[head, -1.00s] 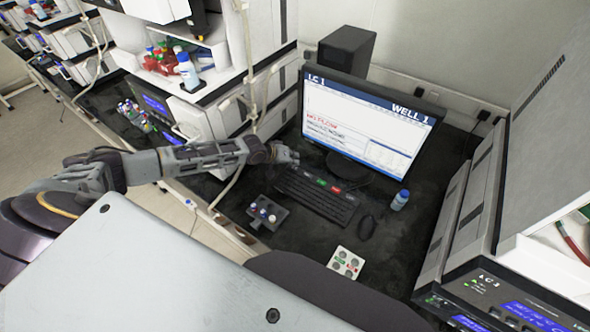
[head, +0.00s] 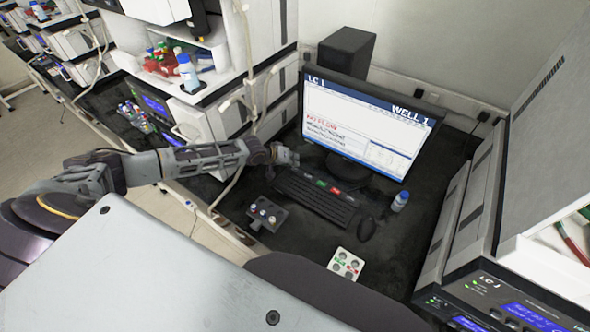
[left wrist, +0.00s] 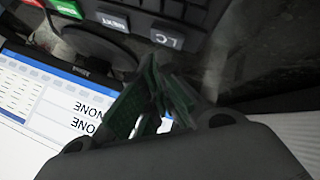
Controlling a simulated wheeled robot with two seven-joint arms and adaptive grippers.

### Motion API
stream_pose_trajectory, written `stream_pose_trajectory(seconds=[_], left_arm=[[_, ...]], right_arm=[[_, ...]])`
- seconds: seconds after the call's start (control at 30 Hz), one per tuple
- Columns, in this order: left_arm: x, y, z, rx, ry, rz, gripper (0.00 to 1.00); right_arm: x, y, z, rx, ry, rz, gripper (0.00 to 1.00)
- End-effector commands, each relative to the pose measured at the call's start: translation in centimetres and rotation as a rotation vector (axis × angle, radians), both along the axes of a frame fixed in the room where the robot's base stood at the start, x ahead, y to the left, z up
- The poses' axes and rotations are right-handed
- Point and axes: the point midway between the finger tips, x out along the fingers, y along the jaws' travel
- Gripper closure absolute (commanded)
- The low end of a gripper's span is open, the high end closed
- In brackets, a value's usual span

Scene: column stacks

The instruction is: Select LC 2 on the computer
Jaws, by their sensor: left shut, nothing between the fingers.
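The computer monitor (head: 365,125) stands at the back of the dark bench and reads "LC 1" at top left and "WELL 1" at top right, with red text on the page. The black keyboard (head: 315,198) lies in front of it, with green and red keys. My left gripper (head: 288,157) is shut and empty near the keyboard's far left end. In the left wrist view its green-padded fingertips (left wrist: 152,98) are together near a key marked "LC" (left wrist: 168,36). I cannot tell whether they touch it. My right gripper is out of view.
A mouse (head: 367,229) and a blue-capped bottle (head: 400,201) are right of the keyboard. A small vial rack (head: 266,214) and a white tray with round wells (head: 345,264) stand in front. Instrument stacks flank the bench left and right.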

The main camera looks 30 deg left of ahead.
Motion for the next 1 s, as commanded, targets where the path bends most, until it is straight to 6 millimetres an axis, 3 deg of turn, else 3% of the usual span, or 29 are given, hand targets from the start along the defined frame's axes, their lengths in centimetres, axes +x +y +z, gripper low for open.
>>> stream_pose_trajectory(seconds=[1.0], left_arm=[[-0.02,-0.01,-0.83,0.000,0.000,0.000,1.00]], right_arm=[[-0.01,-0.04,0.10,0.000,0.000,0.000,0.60]])
